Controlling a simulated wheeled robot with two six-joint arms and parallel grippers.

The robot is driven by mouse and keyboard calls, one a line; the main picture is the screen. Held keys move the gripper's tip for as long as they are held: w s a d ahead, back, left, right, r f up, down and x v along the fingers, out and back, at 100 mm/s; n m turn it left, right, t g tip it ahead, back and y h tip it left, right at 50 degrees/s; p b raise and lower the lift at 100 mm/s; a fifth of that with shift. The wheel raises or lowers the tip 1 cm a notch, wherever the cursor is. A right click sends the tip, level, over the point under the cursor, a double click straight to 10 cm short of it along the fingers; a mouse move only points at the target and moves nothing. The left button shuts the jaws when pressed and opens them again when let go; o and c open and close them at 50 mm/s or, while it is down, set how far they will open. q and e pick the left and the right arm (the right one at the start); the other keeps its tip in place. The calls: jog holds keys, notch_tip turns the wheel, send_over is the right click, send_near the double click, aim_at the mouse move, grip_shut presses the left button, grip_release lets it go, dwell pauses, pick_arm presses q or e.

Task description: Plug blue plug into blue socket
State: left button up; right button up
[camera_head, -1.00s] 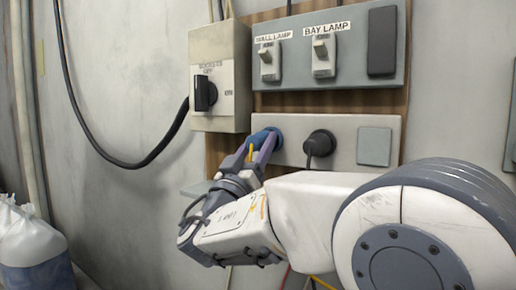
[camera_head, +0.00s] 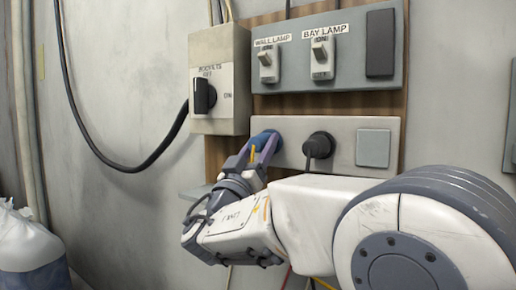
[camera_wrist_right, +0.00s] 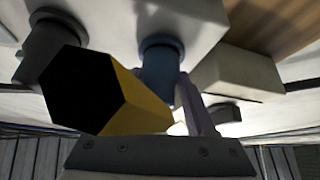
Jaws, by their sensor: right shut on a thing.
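The blue plug (camera_head: 262,141) is at the left end of the pale socket panel, over the blue socket. My right gripper (camera_head: 262,150) is shut on it, with the fingers on its sides. In the right wrist view the blue plug (camera_wrist_right: 159,75) meets a wider blue ring, the blue socket (camera_wrist_right: 162,42), on the panel face. They look in line and touching; how deep the plug sits cannot be told. One finger (camera_wrist_right: 200,115) shows beside the plug. The plug's lower end is hidden. My left gripper is not in view.
A black plug (camera_head: 320,146) sits in the panel's middle, right of my fingers. A square cover (camera_head: 373,148) is further right. Above are the lamp switch panel (camera_head: 345,85) and the sockets switch box (camera_head: 218,110). A yellow, dark-ended hexagonal piece (camera_wrist_right: 100,90) blocks part of the wrist view.

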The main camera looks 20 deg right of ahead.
jog(key=o, duration=1.3)
jog(key=shift+o, duration=0.2)
jog(key=shift+s+a+f, duration=0.2)
jog(key=shift+a+f, duration=0.1)
jog(key=b+v, duration=0.1)
jog(key=v, duration=0.8)
jog(key=shift+s+b, duration=0.2)
jog(key=shift+b, duration=0.15)
jog(key=shift+a+f, duration=0.1)
